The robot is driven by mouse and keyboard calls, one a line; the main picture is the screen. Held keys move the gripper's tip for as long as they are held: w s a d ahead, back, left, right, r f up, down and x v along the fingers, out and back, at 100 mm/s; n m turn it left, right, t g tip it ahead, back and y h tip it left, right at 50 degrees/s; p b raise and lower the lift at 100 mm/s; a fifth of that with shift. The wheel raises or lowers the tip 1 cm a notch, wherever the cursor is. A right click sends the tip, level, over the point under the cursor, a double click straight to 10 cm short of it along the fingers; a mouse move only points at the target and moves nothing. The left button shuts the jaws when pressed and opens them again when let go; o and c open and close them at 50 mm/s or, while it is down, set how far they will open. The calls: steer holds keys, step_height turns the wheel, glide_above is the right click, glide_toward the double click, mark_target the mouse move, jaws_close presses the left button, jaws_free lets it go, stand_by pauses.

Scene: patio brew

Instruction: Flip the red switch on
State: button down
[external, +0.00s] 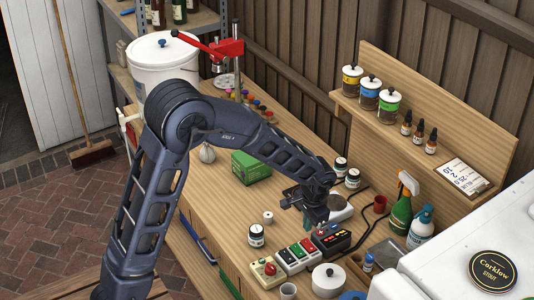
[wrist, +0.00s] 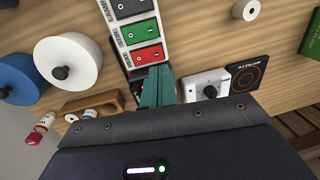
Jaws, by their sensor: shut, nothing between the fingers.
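The red switch (wrist: 146,55) is a rocker at the near end of a pale switch panel (wrist: 112,14), in line with a green rocker (wrist: 138,31) and a black one (wrist: 130,7). In the external view the panel (external: 294,258) lies on the wooden bench below my gripper. My gripper (wrist: 153,76) is shut and empty, its teal fingers pointing at the panel's near end just beside the red switch. In the external view my gripper (external: 317,226) is above the bench. I cannot tell whether the fingers touch the switch, or which way it is tilted.
A white box with a black knob (wrist: 209,90) is right of the fingers in the wrist view. A white lidded pot (wrist: 68,62) is to the left. In the external view, a box with a red knob (external: 268,271) and a dark box (external: 333,240) flank the panel.

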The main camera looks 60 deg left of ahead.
mark_target(305, 241)
steer(key=shift+a+f, duration=0.2)
steer(key=shift+f, duration=1.2)
steer(key=shift+a+f, duration=0.15)
steer(key=shift+f, duration=1.25)
steer(key=shift+a+f, duration=0.1)
steer(key=shift+f, duration=0.1)
steer(key=shift+d+r, duration=0.3)
steer(key=shift+d, duration=0.45)
steer(key=shift+r, duration=0.15)
